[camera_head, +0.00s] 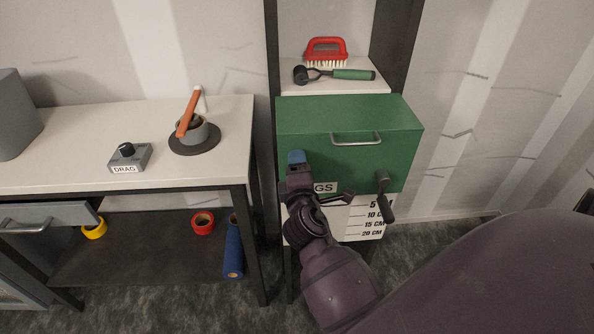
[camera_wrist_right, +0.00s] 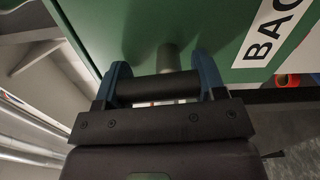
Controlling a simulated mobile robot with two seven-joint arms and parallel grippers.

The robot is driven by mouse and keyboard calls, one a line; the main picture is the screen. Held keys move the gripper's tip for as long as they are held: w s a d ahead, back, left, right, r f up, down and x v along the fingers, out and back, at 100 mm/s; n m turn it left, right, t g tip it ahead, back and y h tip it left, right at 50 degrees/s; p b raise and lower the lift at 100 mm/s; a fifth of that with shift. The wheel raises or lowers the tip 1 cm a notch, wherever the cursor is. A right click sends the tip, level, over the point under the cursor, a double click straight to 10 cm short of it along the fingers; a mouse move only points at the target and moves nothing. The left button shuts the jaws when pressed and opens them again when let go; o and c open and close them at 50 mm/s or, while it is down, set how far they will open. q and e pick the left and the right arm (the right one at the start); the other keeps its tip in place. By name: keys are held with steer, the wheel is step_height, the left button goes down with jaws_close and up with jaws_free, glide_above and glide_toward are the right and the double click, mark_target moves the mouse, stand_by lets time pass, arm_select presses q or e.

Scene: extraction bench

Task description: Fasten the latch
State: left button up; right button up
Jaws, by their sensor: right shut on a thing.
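A green box (camera_head: 300,122) with a pale pull handle (camera_head: 356,139) on its front stands at the middle right. A dark latch lever (camera_head: 384,194) hangs downward at the right of its front. My right gripper (camera_head: 296,158), with blue fingertips, is at the left of that front and hides what is behind it. In the right wrist view my right gripper (camera_wrist_right: 163,78) is shut on a dark bar (camera_wrist_right: 158,88), apparently a latch handle, beside a short greyish stub (camera_wrist_right: 168,58) against the green front (camera_wrist_right: 135,25). My left gripper is out of view.
A shelf above the box holds a red brush (camera_head: 325,50) and a green-handled tool (camera_head: 352,74). A label partly shows near my gripper.

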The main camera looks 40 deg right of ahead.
steer(key=shift+m, duration=0.6)
steer(key=o, duration=0.9)
steer(key=shift+s, duration=0.15)
